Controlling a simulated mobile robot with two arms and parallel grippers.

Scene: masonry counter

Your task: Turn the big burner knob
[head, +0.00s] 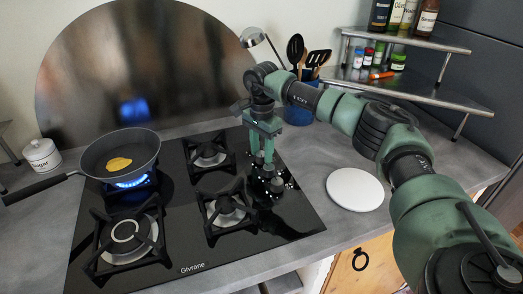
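The black glass hob (185,235) has a group of small dark knobs with light metallic parts (276,185) near its right edge. My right gripper (264,161) points down at the back of this group, its two green fingers close to the knobs. The fingers hide part of the group. I cannot tell whether they touch or hold a knob, or which knob is the big one. My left gripper is not in view.
A frying pan (103,152) with yellow food sits over a lit blue flame at the back left, its handle pointing left. A white round plate (354,189) lies right of the hob. A blue utensil pot (297,115) and a tiered spice shelf (425,88) stand behind.

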